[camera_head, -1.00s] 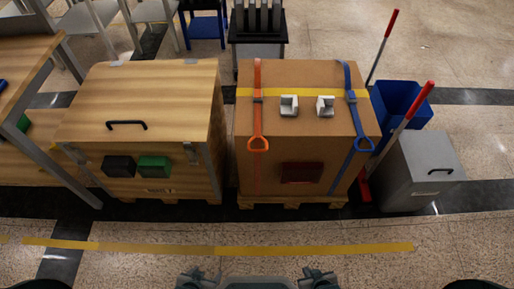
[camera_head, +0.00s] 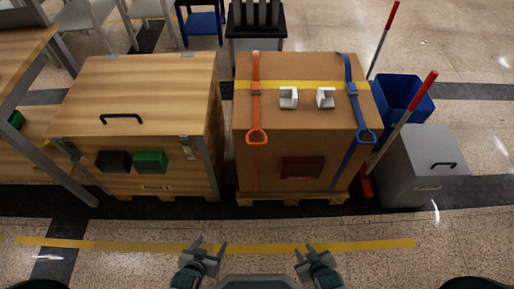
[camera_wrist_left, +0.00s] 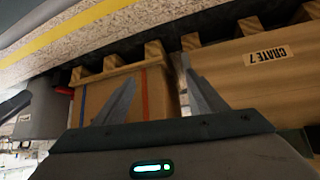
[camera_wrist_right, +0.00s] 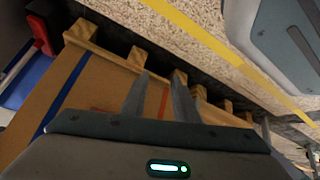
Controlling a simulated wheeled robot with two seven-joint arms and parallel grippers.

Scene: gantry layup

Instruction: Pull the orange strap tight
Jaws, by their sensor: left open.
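The orange strap (camera_head: 255,92) runs over the top of a cardboard box (camera_head: 306,118) on its left side and down the front face. Its orange loop handle (camera_head: 257,136) hangs at the box's upper front edge. The strap also shows as a red-orange line in the right wrist view (camera_wrist_right: 163,103). A blue strap (camera_head: 351,88) with a blue loop lies on the box's right side. My left gripper (camera_head: 209,246) is open and empty, low in front of the box and apart from it. My right gripper (camera_head: 308,249) is open and empty, to its right, also apart from the box.
The box stands on a wooden pallet (camera_head: 290,199). A wooden crate (camera_head: 165,72) is to its left. A grey bin (camera_head: 422,170), a blue bin (camera_head: 399,101) and a red-handled pole (camera_head: 408,115) are at its right. Two white corner pieces (camera_head: 288,97) (camera_head: 325,97) lie on top. Floor in front is clear.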

